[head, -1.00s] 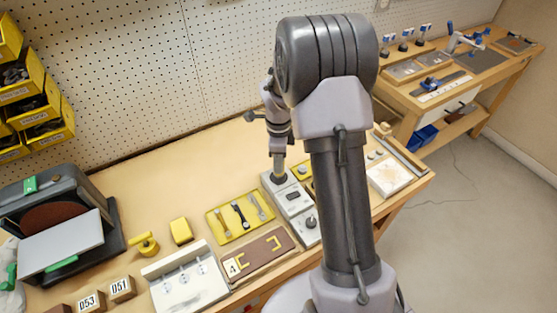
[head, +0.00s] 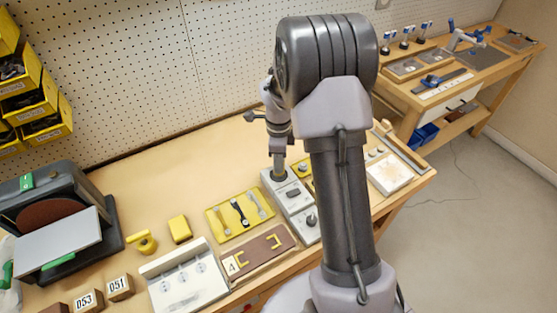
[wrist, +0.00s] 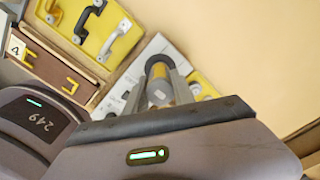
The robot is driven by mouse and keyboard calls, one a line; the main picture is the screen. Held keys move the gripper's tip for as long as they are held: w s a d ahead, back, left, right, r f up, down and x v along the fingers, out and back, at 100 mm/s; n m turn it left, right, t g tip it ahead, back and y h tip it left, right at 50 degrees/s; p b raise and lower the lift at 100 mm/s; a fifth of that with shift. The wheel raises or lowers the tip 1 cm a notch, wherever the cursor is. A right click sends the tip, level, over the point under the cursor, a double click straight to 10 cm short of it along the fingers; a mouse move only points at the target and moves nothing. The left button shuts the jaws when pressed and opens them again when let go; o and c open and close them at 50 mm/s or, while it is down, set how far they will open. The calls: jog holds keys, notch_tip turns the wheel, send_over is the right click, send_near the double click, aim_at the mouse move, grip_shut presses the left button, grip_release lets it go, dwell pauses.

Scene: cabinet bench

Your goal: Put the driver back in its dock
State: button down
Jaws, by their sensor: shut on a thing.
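My gripper (head: 279,168) is pointing down over the back end of a light grey unit (head: 290,193) near the middle of the bench. In the wrist view my gripper (wrist: 160,86) has its fingers closed on either side of a short cylinder with a dark round end and a yellow body, which I take to be the driver (wrist: 158,70). The grey unit, perhaps the dock, also shows in the wrist view (wrist: 152,48) behind the fingers. The driver's lower end is hidden, so I cannot tell whether it is seated or just above the unit.
Left of the unit are a yellow tray (head: 224,234) with several handles and a brown board (head: 244,262). A white panel (head: 190,290), yellow block (head: 180,229) and sander (head: 60,215) stand further left. The bench behind is clear up to the pegboard (head: 180,60).

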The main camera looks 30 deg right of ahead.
jog(key=shift+f+b, duration=0.85)
jog(key=shift+b, duration=0.05)
dwell(0.7)
jog(key=c, duration=0.7)
grip_release()
jog(key=shift+r, duration=0.1)
jog(key=shift+r+p, duration=2.35)
jog(key=shift+r, duration=1.15)
